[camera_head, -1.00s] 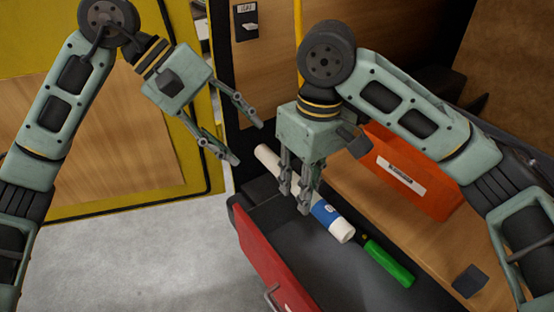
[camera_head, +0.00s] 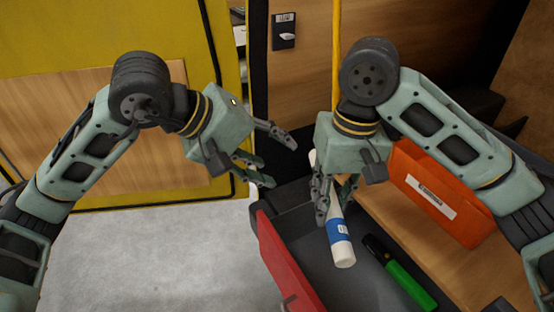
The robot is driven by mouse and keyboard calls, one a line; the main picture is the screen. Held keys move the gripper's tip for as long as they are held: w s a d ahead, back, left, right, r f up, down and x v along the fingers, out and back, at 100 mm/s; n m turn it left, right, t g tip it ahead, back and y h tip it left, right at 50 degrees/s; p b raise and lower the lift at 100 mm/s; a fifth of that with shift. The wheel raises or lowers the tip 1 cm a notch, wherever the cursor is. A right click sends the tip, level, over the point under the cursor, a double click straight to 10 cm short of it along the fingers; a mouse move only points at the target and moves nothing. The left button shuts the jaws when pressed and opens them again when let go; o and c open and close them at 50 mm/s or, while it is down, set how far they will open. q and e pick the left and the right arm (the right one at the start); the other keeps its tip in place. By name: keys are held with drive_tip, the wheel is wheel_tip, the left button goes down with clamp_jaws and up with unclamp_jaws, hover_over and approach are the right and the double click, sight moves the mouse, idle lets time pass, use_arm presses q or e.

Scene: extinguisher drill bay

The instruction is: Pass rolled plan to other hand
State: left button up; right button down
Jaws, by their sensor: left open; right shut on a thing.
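The rolled plan (camera_head: 344,255) is a white tube with a blue label, seen in the head view right of centre. My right gripper (camera_head: 334,203) is shut on the rolled plan and holds it over the open drawer, steeply slanted in the picture. Part of the tube is hidden behind the fingers, and its upper end shows just left of the gripper's body. My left gripper (camera_head: 281,163) is open and empty. It is to the left of the tube, apart from it, with its fingers pointing right towards it.
A green cylinder with a black end (camera_head: 408,284) lies in the open drawer with a red front (camera_head: 284,262). An orange bin (camera_head: 440,193) stands on the wooden surface at right. A yellow frame and wood panel (camera_head: 90,150) stand behind my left arm. Grey floor is clear at lower left.

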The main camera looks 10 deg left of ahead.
sight(313, 167)
use_arm(q)
drive_tip(key=shift+m+t, duration=0.5)
drive_tip(key=shift+t, duration=0.4)
drive_tip(key=x, duration=0.3)
drive_tip(key=s+d+x, duration=0.1)
drive_tip(key=x, duration=0.7)
drive_tip(key=shift+s+d+r, duration=0.15)
drive_tip(key=shift+d, duration=0.25)
drive_tip(key=c, duration=1.1)
clamp_jaws()
use_arm(e)
drive_tip(key=c, duration=1.4)
unclamp_jaws()
use_arm(q)
drive_tip(key=shift+h, duration=0.3)
use_arm(e)
drive_tip(key=shift+o, duration=0.2)
